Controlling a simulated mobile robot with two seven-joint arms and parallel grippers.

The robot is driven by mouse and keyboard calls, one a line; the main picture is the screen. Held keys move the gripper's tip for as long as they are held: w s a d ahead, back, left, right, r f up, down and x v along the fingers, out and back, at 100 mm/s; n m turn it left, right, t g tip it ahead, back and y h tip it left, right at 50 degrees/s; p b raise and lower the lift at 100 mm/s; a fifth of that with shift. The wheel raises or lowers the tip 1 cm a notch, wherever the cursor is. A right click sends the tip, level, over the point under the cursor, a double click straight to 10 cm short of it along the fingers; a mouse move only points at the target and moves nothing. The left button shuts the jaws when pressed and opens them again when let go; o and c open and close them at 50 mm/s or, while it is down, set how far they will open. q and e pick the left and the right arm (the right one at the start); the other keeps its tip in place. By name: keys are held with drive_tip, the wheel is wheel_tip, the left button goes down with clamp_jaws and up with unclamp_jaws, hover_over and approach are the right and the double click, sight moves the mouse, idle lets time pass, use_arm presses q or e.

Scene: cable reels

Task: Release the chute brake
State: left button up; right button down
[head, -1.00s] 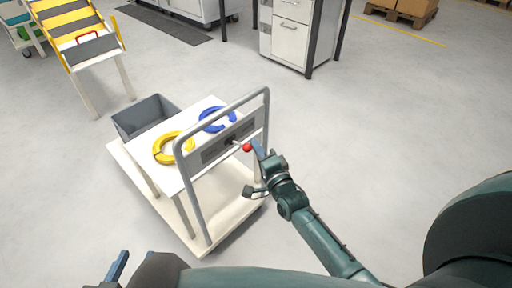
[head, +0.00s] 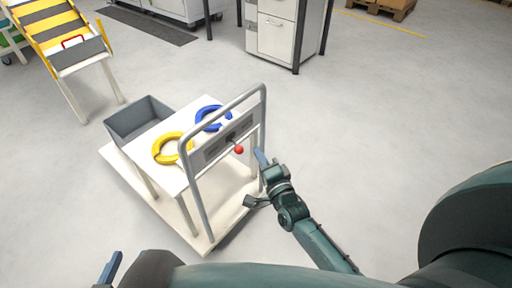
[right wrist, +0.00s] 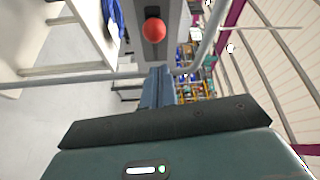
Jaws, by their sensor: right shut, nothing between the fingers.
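The cart (head: 118,168) has a grey handle frame with a dark panel (head: 214,148), from which a short lever with a red ball knob (head: 239,150) sticks out, pointing down and right. The knob also shows in the right wrist view (right wrist: 154,30), ahead of the fingers. My right gripper (head: 261,157) is shut and empty, right of and slightly below the knob, apart from it. Its fingers also show in the right wrist view (right wrist: 158,84). My left gripper (head: 110,268) is only partly visible at the bottom edge.
On the cart lie a yellow ring (head: 172,148), a blue ring (head: 212,118) and a grey bin (head: 140,115). The handle frame (head: 192,205) stands close to my right gripper. A white cabinet (head: 277,38) is at the back. The floor to the right is clear.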

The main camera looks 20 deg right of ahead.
drive_tip(key=s, duration=0.4)
drive_tip(key=shift+s+f, duration=0.1)
drive_tip(key=shift+s, duration=0.1)
